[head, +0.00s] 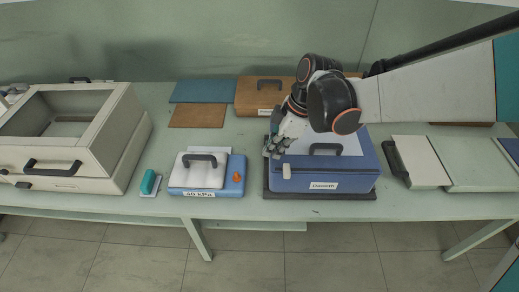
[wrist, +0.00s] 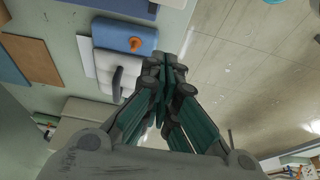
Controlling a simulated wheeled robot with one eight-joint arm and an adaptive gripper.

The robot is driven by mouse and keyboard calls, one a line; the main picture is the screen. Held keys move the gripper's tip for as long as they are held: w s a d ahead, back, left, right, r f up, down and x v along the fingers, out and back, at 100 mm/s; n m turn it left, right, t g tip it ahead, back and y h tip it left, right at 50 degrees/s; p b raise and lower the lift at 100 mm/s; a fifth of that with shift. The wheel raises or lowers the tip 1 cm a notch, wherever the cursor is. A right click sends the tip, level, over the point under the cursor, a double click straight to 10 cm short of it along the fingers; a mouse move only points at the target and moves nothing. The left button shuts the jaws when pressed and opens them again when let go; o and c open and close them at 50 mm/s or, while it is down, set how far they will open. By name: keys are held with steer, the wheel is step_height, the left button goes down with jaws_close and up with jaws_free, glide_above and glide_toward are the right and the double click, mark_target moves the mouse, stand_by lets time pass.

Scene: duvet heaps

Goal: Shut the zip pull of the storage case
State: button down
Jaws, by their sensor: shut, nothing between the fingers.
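The blue storage case (head: 335,178) with a pale lid and a dark top handle (head: 325,148) stands on a dark mat in the head view. Its front bears a white label. A small whitish tab (head: 286,171), which looks like the zip pull, sits on the front near the left corner. My gripper (head: 272,152) is above the case's left edge, slightly up and left of the tab; I cannot tell whether it touches the case. In the wrist view, my gripper (wrist: 162,92) has its fingers together and empty. I cannot make out the case or the tab there.
Left of the case is a blue box (head: 236,177) with an orange knob and a white handled pad. A teal-handled item (head: 149,182) and a large beige cabinet (head: 70,140) are further left. A brown handled box (head: 258,97) is behind; pale panels (head: 420,162) lie right.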

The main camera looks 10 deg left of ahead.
mark_target(287, 171)
steer(key=w+b+x, duration=0.1)
steer(key=b+x, duration=0.2)
steer(key=x, duration=0.6)
steer(key=d, duration=0.4)
steer(key=shift+s+r, duration=0.1)
steer(key=shift+r, duration=0.2)
